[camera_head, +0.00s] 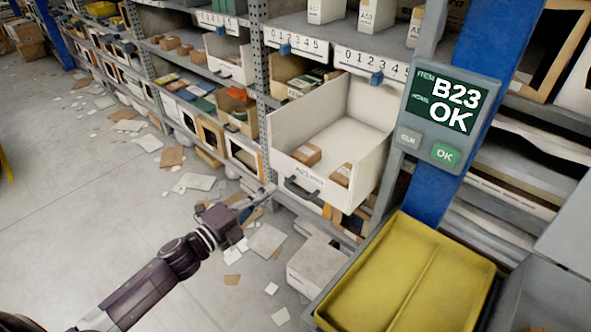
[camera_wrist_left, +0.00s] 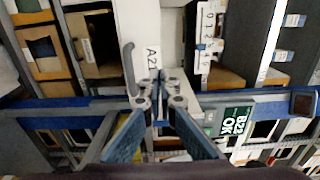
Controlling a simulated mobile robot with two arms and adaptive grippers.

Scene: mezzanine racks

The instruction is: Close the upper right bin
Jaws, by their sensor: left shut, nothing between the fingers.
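A white bin (camera_head: 284,166) with a dark front handle (camera_head: 301,190) is pulled out of the rack and stands open. Small brown boxes (camera_head: 306,153) lie inside it. My left gripper (camera_head: 268,191) is shut and empty, just left of the bin's front and near its handle; I cannot tell whether it touches. In the left wrist view, the fingertips (camera_wrist_left: 160,78) meet in front of the white bin face (camera_wrist_left: 143,28), with the grey handle (camera_wrist_left: 128,67) and a label beside them. My right gripper is not in view.
A blue post (camera_head: 440,185) carries a display (camera_head: 447,112) reading "B23 OK", right of the bin. A yellow tray (camera_head: 372,272) stands below it. Other bins fill the shelves at left. Papers and cardboard scraps litter the otherwise open floor (camera_head: 90,210).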

